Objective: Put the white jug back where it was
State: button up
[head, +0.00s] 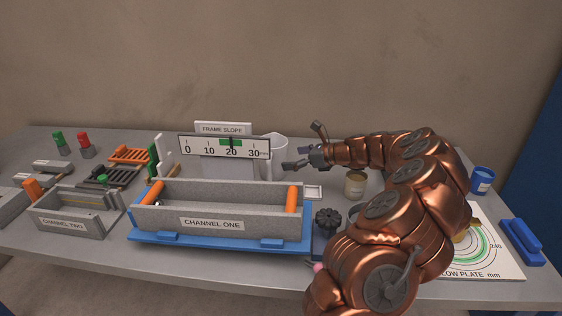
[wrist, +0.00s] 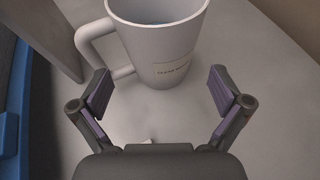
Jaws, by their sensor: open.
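The white jug (head: 278,150) stands upright at the back of the bench, partly hidden behind the scale board in the head view. In the wrist view the jug (wrist: 168,45) stands just ahead of my gripper, with its handle on the left and a small printed label facing me. Its upper rim is cut off by the frame. My gripper (head: 302,148) is open and empty, to the right of the jug. In the wrist view the fingers (wrist: 160,100) are spread wide, with the jug beyond their tips and no clear contact.
The Frame Slope board (head: 222,128) and scale (head: 224,146) stand left of the jug. The Channel One trough (head: 215,211) on its blue base lies in front. A tan can (head: 355,184) stands beneath my arm. A blue cup (head: 482,180) is at the right.

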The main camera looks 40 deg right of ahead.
jog(key=v, duration=0.5)
dwell(0.5)
